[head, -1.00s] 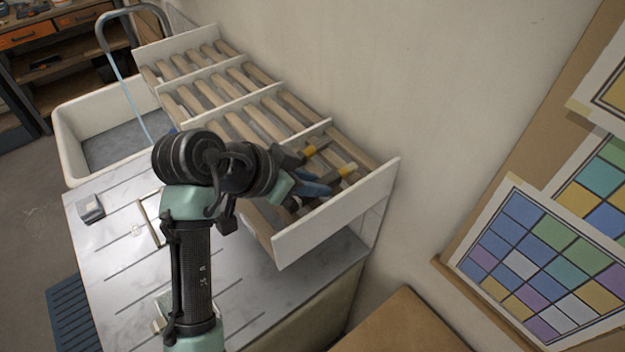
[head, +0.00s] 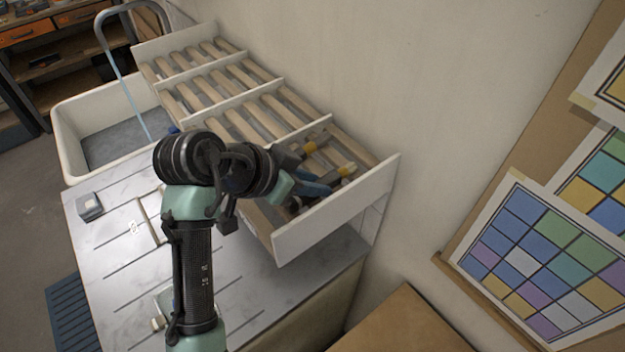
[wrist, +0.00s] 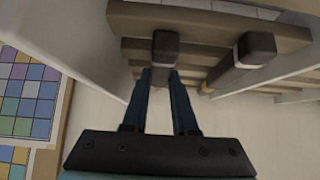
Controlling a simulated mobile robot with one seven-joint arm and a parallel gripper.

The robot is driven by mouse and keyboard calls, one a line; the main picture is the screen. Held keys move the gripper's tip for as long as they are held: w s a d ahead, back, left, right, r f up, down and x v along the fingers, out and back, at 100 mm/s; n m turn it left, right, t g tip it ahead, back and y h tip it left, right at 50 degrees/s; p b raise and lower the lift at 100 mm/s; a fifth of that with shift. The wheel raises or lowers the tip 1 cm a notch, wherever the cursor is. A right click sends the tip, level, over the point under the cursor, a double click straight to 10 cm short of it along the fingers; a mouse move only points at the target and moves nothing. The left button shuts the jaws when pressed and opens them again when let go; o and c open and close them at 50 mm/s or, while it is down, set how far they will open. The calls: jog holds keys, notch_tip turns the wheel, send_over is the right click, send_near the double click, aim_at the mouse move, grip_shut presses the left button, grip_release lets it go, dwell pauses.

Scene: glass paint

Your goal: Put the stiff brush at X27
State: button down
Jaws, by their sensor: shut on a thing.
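My gripper (head: 322,186) is over the nearest bay of the slatted rack (head: 335,215), its blue fingers reaching between the white boards. It is shut on a dark-ended brush, taken to be the stiff brush (head: 346,170), with a yellow band and pale tip. In the wrist view, the brush's dark end (wrist: 165,48) shows between the fingertips. It lies at the slats; whether it touches them I cannot tell. A second similar brush (head: 311,147) lies beside it, also in the wrist view (wrist: 255,48). No X27 label is legible.
White dividers (head: 215,110) split the rack into bays; the farther bays look empty. The marble counter (head: 120,245) carries a small grey block (head: 90,207). A white sink (head: 75,140) stands at left. The wall is close behind the rack, with colour charts (head: 535,255) at right.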

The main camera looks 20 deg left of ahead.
jog(key=shift+r, duration=0.1)
dwell(0.3)
grip_release()
jog(key=shift+w, duration=0.1)
dwell(0.3)
jog(key=shift+d, duration=0.1)
dwell(0.3)
jog(key=shift+r+p, duration=2.05)
jog(key=shift+r, duration=0.4)
jog(key=shift+r+p, duration=0.6)
jog(key=shift+r, duration=0.2)
jog(key=shift+r+p, duration=0.65)
jog(key=shift+r, duration=0.1)
